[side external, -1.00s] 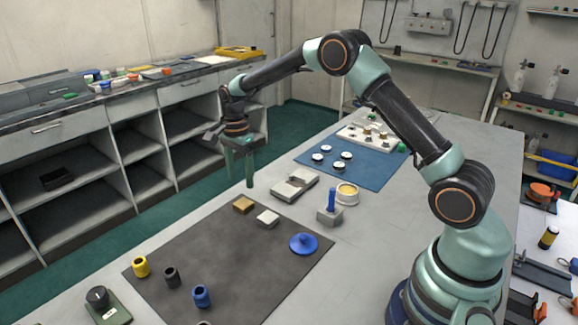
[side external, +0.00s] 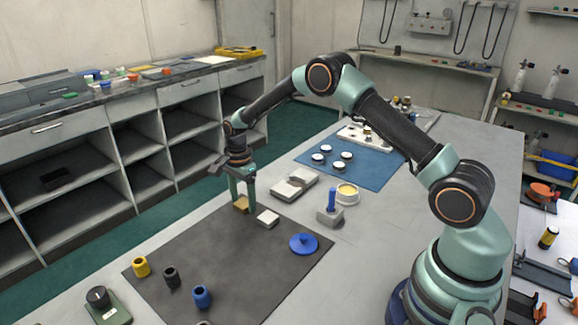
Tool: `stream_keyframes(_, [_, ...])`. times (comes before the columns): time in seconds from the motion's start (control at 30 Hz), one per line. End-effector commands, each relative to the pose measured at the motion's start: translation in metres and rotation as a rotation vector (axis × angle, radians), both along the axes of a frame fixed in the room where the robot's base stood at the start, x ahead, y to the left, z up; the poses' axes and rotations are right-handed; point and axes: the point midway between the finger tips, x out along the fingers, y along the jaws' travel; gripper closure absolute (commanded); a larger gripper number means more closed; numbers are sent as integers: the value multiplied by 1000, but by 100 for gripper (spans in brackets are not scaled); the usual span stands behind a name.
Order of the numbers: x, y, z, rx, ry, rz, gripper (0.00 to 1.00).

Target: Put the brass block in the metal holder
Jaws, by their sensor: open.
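The brass block (side external: 241,205) lies on the dark mat near its far left edge. My gripper (side external: 243,200) is open and lowered over the block, with one green finger on each side of it. I cannot tell whether the fingers touch it, and they hide part of it. A grey metal piece with a raised part (side external: 294,184), which looks like the metal holder, sits on the table behind and to the right of the block. It looks empty.
A pale block (side external: 268,218) lies just right of the brass one. A grey block with a blue peg (side external: 330,212), a round cream dish (side external: 347,194) and a blue knob (side external: 303,244) stand further right. The middle of the dark mat (side external: 235,260) is clear.

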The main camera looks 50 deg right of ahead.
Motion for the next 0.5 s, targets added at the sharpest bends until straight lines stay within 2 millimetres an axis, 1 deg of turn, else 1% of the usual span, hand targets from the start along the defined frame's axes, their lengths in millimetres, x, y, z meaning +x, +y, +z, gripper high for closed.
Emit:
stream_keyframes(0.1, [0,0,0,0,0,0,30])
stream_keyframes(0.17, [0,0,0,0,0,0,53])
stream_keyframes(0.2, [0,0,0,0,0,0,68])
stream_keyframes(0.27, [0,0,0,0,0,0,91])
stream_keyframes(0.3, [0,0,0,0,0,0,96])
stream_keyframes(0.5, [1,0,3,0,-2,0,96])
